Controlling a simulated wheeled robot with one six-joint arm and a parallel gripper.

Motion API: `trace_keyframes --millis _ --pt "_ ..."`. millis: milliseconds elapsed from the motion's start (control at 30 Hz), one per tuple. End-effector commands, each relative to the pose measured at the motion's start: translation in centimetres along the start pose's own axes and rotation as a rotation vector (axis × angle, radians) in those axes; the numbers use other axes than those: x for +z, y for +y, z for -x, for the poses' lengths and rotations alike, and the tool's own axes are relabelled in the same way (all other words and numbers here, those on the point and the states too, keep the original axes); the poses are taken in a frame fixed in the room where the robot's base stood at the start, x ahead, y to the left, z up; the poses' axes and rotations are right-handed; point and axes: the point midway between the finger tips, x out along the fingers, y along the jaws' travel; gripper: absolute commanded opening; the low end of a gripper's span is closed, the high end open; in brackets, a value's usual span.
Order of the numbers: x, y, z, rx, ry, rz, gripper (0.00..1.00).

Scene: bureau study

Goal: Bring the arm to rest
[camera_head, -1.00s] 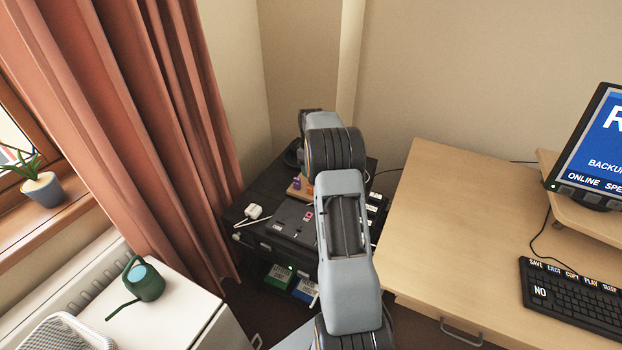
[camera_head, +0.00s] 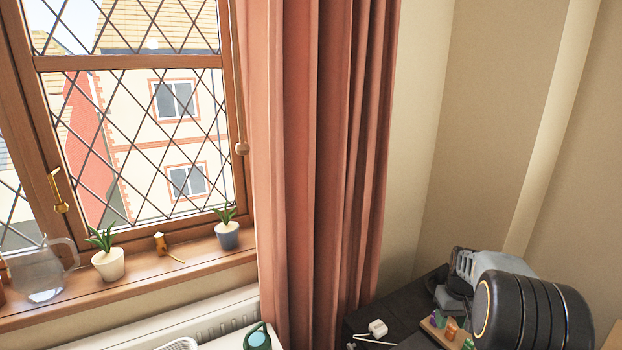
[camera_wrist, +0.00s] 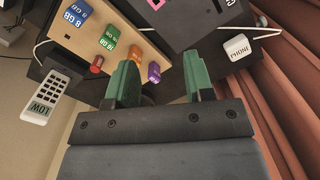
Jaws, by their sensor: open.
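My arm shows at the lower right of the head view, reaching over a dark cabinet (camera_head: 400,298). My gripper (camera_wrist: 160,60) is in the wrist view, with its two green fingers apart and nothing between them. Ahead of the fingers is a wooden board (camera_wrist: 82,42) with several small coloured blocks, among them a blue one (camera_wrist: 77,12), a green one (camera_wrist: 109,38) and an orange one (camera_wrist: 136,53). I cannot tell whether the fingers touch anything.
A white block marked PHONE (camera_wrist: 236,47) and a white keypad marked LOW (camera_wrist: 41,98) lie near the gripper. Red curtains (camera_head: 320,150) hang beside the cabinet. The windowsill (camera_head: 190,258) holds potted plants and a glass jug (camera_head: 38,272).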

Motion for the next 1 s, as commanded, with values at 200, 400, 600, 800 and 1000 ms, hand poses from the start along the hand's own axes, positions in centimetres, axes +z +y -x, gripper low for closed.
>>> trace_keyframes --millis 200,400,600,800,1000 --pt "7.3 -8.7 6.6 0.019 0.067 -0.124 0.48" --pt "14.5 -14.8 10.3 0.021 0.156 -0.131 0.48" --pt "19.1 -18.1 12.7 0.017 0.244 -0.041 0.48" --pt "20.1 -19.7 15.4 0.011 0.334 0.023 0.48" --pt "20.2 -20.3 16.2 0.008 0.354 0.049 0.48"
